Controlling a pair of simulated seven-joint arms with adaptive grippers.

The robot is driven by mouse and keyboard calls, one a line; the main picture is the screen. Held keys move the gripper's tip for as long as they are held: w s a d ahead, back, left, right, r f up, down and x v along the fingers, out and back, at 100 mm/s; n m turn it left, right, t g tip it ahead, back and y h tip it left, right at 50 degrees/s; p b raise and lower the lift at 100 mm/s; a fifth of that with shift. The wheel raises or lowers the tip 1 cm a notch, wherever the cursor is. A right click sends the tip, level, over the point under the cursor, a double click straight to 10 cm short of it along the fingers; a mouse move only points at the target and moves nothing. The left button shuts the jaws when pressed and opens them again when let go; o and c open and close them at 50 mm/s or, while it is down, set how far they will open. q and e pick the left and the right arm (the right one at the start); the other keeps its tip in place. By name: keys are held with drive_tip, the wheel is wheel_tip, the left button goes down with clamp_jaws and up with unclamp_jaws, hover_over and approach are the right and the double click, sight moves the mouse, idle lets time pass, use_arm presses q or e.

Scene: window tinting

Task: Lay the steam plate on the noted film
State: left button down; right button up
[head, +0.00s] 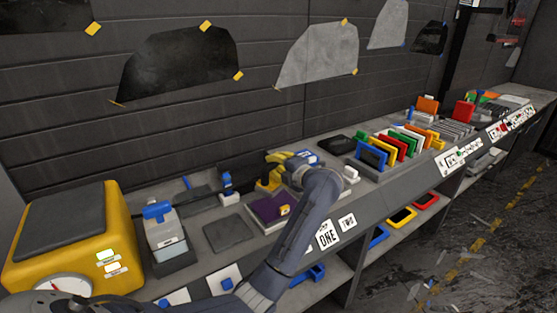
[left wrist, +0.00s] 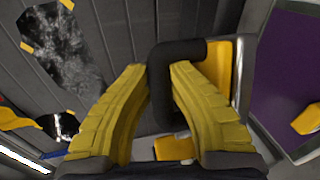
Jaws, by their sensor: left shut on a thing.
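My left gripper (head: 273,172) has yellow fingers and is over the bench, just behind the purple film. In the left wrist view my left gripper (left wrist: 158,70) is shut on a black bent handle (left wrist: 185,49). The handle joins a yellow-and-white body (left wrist: 239,72), which appears to be the steam plate; the fingers hide part of it. The purple film (head: 264,210) lies on a pale tray with a yellow tab on it. The purple film (left wrist: 290,65) also shows at the right of the wrist view, apart from the held thing. I cannot read any note on it. My right gripper is out of view.
A yellow machine (head: 65,240) stands at the left end, beside a grey box with a blue top (head: 158,212). A dark flat mat (head: 230,233) lies left of the purple film. Coloured frames (head: 385,145) stand in a row to the right.

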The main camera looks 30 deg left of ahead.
use_arm(q)
drive_tip(key=shift+f, duration=2.9)
drive_tip(key=shift+f, duration=0.4)
drive_tip(key=c, duration=1.2)
unclamp_jaws()
drive_tip(key=v, duration=1.2)
drive_tip(key=shift+y, duration=0.3)
